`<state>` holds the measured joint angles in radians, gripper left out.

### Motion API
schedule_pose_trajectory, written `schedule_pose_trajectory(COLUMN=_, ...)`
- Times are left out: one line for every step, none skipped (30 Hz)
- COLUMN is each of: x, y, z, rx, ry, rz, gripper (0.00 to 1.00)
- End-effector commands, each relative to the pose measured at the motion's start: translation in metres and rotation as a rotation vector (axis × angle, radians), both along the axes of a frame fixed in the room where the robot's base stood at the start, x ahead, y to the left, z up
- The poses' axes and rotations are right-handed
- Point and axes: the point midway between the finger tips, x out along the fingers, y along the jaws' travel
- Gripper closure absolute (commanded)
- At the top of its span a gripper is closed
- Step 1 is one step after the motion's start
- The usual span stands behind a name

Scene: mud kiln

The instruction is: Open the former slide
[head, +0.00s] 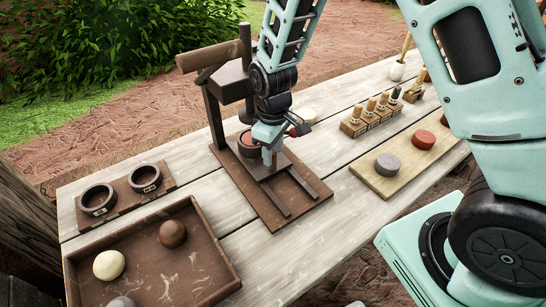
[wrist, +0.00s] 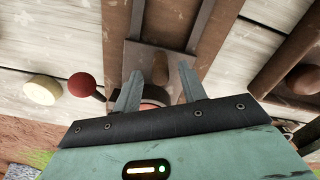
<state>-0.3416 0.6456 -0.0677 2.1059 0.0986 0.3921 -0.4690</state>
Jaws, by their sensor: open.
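The former (head: 232,90) is a dark brown wooden press standing on the table, with a flat base and two rails running toward the front. Its slide (head: 270,168) is a brown plate between the rails, under the press head. The slide also shows in the wrist view (wrist: 140,58), with a brown upright grip (wrist: 160,68) on it. My gripper (head: 267,158) is low over the slide. In the wrist view my open fingers (wrist: 158,88) stand on either side of the grip, with gaps visible. A reddish round piece (head: 249,140) sits behind my gripper, partly hidden.
A red-tipped lever (head: 299,130) is close to my gripper's right. A tray (head: 228,268) with balls stands front left, beside a board with two rings (head: 98,200). Stamps (head: 371,112) and a board with discs (head: 362,172) lie right. Bare planks lie between.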

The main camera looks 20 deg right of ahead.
Motion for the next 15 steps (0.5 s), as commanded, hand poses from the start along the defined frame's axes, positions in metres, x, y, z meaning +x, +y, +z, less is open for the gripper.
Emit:
schedule_pose_trajectory(x=-0.001, y=0.0, z=-0.009, rx=-0.001, ry=0.004, rz=-0.001, gripper=0.58)
schedule_pose_trajectory(x=-0.001, y=0.0, z=-0.013, rx=-0.001, ry=0.003, rz=0.0, gripper=0.58)
schedule_pose_trajectory(x=-0.001, y=0.0, z=-0.018, rx=0.0, ry=0.004, rz=0.0, gripper=0.58)
schedule_pose_trajectory(x=-0.001, y=0.0, z=-0.021, rx=0.0, ry=0.004, rz=0.0, gripper=0.58)
schedule_pose_trajectory(x=0.0, y=0.0, z=-0.024, rx=0.0, ry=0.002, rz=0.0, gripper=0.58)
schedule_pose_trajectory(x=0.0, y=0.0, z=-0.027, rx=0.0, ry=0.002, rz=0.0, gripper=0.58)
schedule_pose_trajectory(x=0.0, y=0.0, z=-0.029, rx=0.0, ry=0.002, rz=0.0, gripper=0.58)
schedule_pose_trajectory(x=0.0, y=0.0, z=-0.031, rx=0.0, ry=0.002, rz=0.0, gripper=0.58)
schedule_pose_trajectory(x=0.0, y=0.0, z=-0.032, rx=0.0, ry=0.001, rz=0.0, gripper=0.58)
schedule_pose_trajectory(x=0.0, y=0.0, z=-0.033, rx=0.0, ry=0.0, rz=0.0, gripper=0.58)
schedule_pose_trajectory(x=0.0, y=0.0, z=-0.034, rx=0.001, ry=-0.001, rz=0.0, gripper=0.58)
schedule_pose_trajectory(x=0.0, y=0.0, z=-0.034, rx=0.001, ry=-0.001, rz=0.0, gripper=0.58)
schedule_pose_trajectory(x=0.0, y=0.0, z=-0.034, rx=0.001, ry=-0.001, rz=0.0, gripper=0.58)
schedule_pose_trajectory(x=0.0, y=0.0, z=-0.034, rx=0.001, ry=-0.001, rz=0.0, gripper=0.58)
schedule_pose_trajectory(x=0.0, y=0.0, z=-0.034, rx=0.001, ry=-0.001, rz=0.0, gripper=0.58)
